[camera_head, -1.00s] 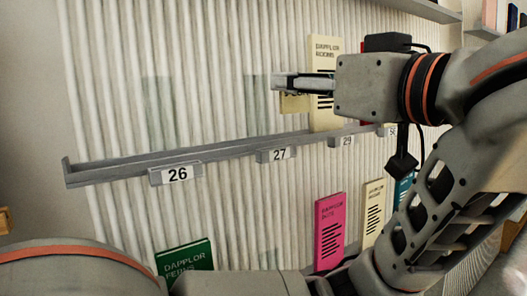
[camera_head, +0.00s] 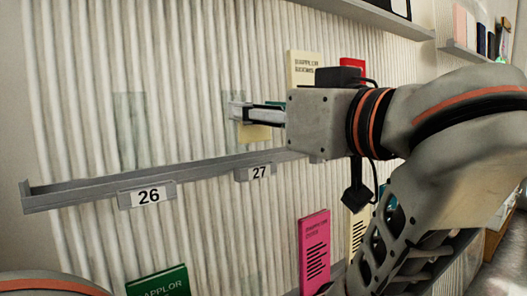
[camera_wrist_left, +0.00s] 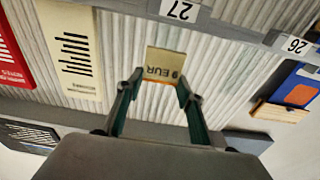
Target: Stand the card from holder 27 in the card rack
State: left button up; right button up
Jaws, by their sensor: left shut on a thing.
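My left gripper (camera_head: 238,112) is shut on a small tan card (camera_head: 256,132), which hangs below its fingers in front of the ribbed wall. In the left wrist view, the card (camera_wrist_left: 165,66) reads "9 EUR" upside down, between the two fingertips (camera_wrist_left: 158,92). Holder 27 (camera_head: 258,172) is a grey numbered block on the grey ledge, below the gripper and apart from it. Its label (camera_wrist_left: 180,10) also shows at the top of the left wrist view. I cannot pick out the card rack with certainty. My right gripper is out of view.
The grey ledge (camera_head: 90,185) runs along the wall and carries holder 26 (camera_head: 147,195). A cream book (camera_head: 304,68) stands behind my wrist. Magenta (camera_head: 314,250) and green (camera_head: 158,283) books stand lower down. A blue-and-orange item (camera_wrist_left: 292,88) sits near a wooden piece (camera_wrist_left: 280,112).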

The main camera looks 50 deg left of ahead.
pick_arm(q)
notch_tip(320, 180, down, 5)
jog(key=shift+s+r+b, duration=0.1)
jog(key=shift+b, duration=0.35)
jog(key=o, duration=0.7)
